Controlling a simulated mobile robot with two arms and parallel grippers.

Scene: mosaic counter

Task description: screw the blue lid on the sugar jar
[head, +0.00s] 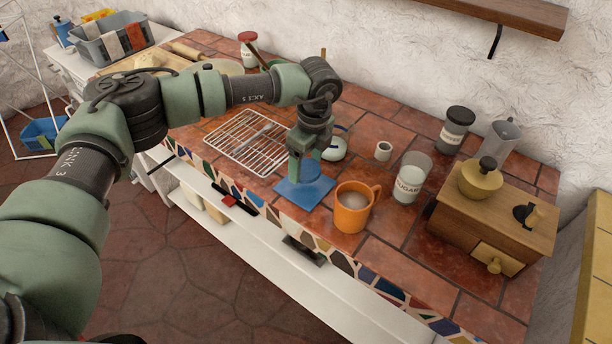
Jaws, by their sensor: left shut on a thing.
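The sugar jar (408,183) is clear glass with a SUGAR label and pale contents. It stands upright and open-topped on the tiled counter, right of the orange mug. My left gripper (304,174) points down over a blue square mat (290,191) near the counter's front edge. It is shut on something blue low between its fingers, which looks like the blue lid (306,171). The fingers and the similar blue of the mat hide most of its outline. The gripper is left of the jar and apart from it. My right gripper is out of view.
An orange mug (352,208) stands between my left gripper and the jar. A wire rack (246,141) lies left.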

